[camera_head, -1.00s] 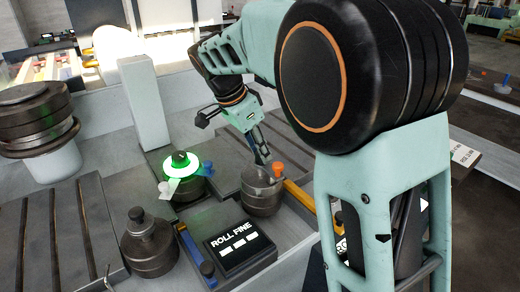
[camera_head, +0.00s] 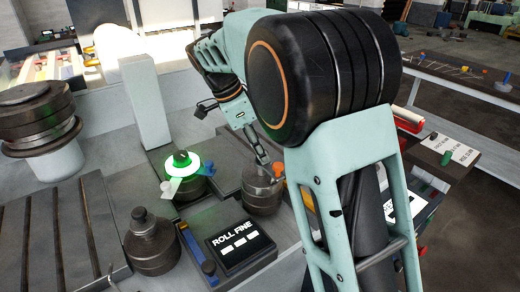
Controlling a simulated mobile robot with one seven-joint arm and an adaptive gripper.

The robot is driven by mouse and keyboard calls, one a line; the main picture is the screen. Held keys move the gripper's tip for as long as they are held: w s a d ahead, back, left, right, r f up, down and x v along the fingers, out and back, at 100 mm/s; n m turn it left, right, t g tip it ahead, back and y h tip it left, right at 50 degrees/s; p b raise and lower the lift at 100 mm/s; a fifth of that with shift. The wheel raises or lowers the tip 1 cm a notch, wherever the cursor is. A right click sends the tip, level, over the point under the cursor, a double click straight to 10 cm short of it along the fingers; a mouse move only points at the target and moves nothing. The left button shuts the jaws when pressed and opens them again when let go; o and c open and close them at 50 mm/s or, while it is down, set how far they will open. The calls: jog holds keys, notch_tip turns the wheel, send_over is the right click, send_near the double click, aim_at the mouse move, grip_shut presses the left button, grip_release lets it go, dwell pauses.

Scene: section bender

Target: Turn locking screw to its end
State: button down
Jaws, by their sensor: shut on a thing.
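My gripper (camera_head: 264,163) points down at the top of a dark grey roller (camera_head: 260,198) right of the middle of the bench. It is shut on a small part at the roller's top, which the fingers hide. This may be the locking screw, but I cannot tell its shape or how far it is turned. An orange knob (camera_head: 278,170) shows just right of the fingers. A similar roller (camera_head: 150,250) at the front left has a bare dark knob (camera_head: 139,214) on top.
A glowing green-white ring (camera_head: 181,165) with a dark knob stands left of my gripper. A black "ROLL FINE" panel (camera_head: 240,243) lies in front. A pale post (camera_head: 147,100) and stacked discs (camera_head: 35,115) stand behind left. My arm covers the right side.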

jog(key=c, duration=1.6)
grip_release()
jog(key=v, duration=1.2)
jog(key=shift+a, duration=0.1)
